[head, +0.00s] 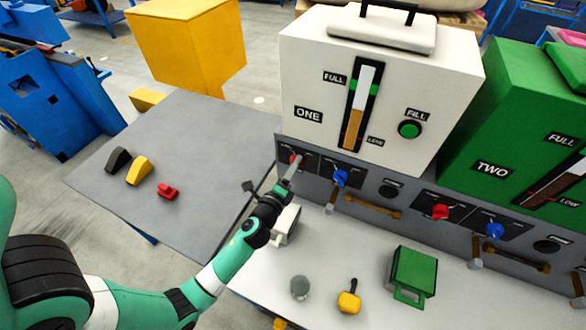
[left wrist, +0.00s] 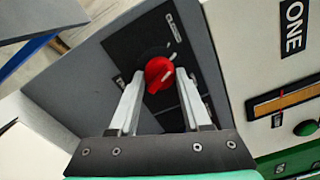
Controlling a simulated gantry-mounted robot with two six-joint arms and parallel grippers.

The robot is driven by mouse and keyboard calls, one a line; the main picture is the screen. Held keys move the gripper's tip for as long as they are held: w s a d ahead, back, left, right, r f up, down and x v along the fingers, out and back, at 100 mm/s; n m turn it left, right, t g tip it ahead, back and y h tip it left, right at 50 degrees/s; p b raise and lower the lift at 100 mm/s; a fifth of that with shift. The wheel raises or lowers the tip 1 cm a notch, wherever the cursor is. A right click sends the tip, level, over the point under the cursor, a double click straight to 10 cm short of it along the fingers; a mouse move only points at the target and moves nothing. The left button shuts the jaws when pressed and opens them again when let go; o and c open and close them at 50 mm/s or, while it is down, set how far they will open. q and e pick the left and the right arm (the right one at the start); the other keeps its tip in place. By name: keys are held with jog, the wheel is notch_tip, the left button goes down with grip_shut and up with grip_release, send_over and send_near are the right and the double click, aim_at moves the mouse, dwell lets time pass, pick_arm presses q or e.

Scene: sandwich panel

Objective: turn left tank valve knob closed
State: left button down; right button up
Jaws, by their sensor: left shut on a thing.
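The white tank marked ONE (head: 375,80) stands at the top middle of the head view. Below it, on a dark plate of the grey panel, is its red valve knob (head: 294,158), mostly hidden by my fingers there. The red knob shows clearly in the left wrist view (left wrist: 158,74), with a light pointer mark aimed up and right. My left gripper (head: 291,168) reaches the panel from below. In the left wrist view its two fingers (left wrist: 160,78) stand on either side of the knob, shut on it. My right gripper is in neither view.
A blue knob (head: 340,178) sits just right of the red one. The green tank TWO (head: 525,130) has its own red knob (head: 440,212) and blue knob (head: 495,230). A green box (head: 413,272) and a yellow item (head: 349,302) lie on the white bench.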

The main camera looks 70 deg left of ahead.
pick_arm(q)
jog(key=shift+n+b, duration=0.65)
jog(key=shift+n, duration=1.55)
jog(key=shift+c, duration=1.8)
grip_release()
jog(key=b+v, duration=0.1)
jog(key=v, duration=1)
jog(key=shift+s+d, duration=0.25)
